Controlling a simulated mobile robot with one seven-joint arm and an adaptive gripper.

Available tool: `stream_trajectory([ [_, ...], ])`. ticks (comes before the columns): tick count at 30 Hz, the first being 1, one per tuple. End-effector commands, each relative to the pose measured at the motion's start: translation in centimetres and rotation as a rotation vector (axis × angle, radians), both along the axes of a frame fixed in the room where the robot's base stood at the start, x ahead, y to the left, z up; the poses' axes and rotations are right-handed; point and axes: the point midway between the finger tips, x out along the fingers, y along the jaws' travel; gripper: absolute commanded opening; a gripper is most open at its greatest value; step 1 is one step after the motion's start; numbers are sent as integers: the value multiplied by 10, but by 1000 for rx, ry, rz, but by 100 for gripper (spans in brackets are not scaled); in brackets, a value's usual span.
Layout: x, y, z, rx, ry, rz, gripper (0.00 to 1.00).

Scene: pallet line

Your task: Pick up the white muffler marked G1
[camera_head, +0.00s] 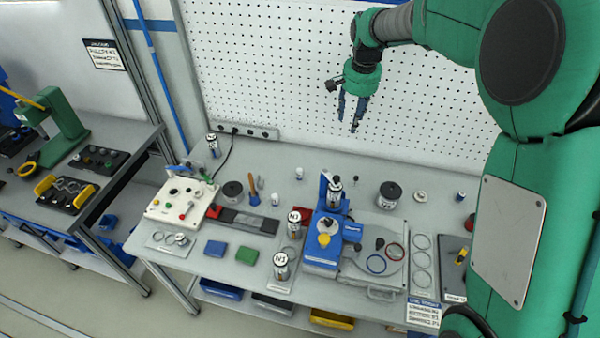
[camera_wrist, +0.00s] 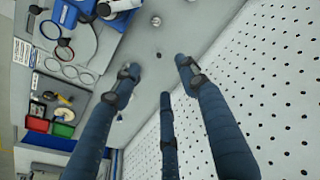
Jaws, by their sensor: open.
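I cannot read a G1 mark on anything in either view. Small white pieces stand on the bench in the head view: one toward the back (camera_head: 299,173), one left of the blue fixture (camera_head: 275,199), and one with a blue part at the right (camera_head: 461,196). I cannot tell if any of them is the G1 muffler. Two silver-white cylinders, one (camera_head: 294,222) behind the other (camera_head: 281,265), read N1. My gripper (camera_head: 352,115) hangs above the back of the bench before the pegboard, open and empty. Its dark blue fingers (camera_wrist: 160,78) point at the bench in the wrist view.
A blue fixture (camera_head: 323,240) stands mid-bench, holding a cylinder. Dark-lidded jars stand left (camera_head: 233,192) and right (camera_head: 390,195) of it. A white control box (camera_head: 182,200) is at the left. The pegboard (camera_head: 290,70) rises close behind my gripper. Green and blue blocks lie in front.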

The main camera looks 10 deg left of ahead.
Motion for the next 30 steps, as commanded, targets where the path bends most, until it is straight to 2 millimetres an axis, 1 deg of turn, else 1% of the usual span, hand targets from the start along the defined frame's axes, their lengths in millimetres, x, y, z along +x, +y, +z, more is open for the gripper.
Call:
stream_trajectory([
  [1, 8, 11, -10, -1, 11, -4, 43],
  [6, 32, 43, -42, -5, 37, -21, 43],
  [11, 51, 72, -77, -9, 63, -39, 43],
  [15, 64, 98, -109, -15, 84, -55, 43],
  [20, 75, 128, -148, -23, 109, -73, 43],
  [24, 82, 153, -184, -30, 129, -87, 43],
  [27, 85, 168, -207, -34, 140, -98, 43],
  [30, 87, 179, -225, -40, 149, -105, 43],
])
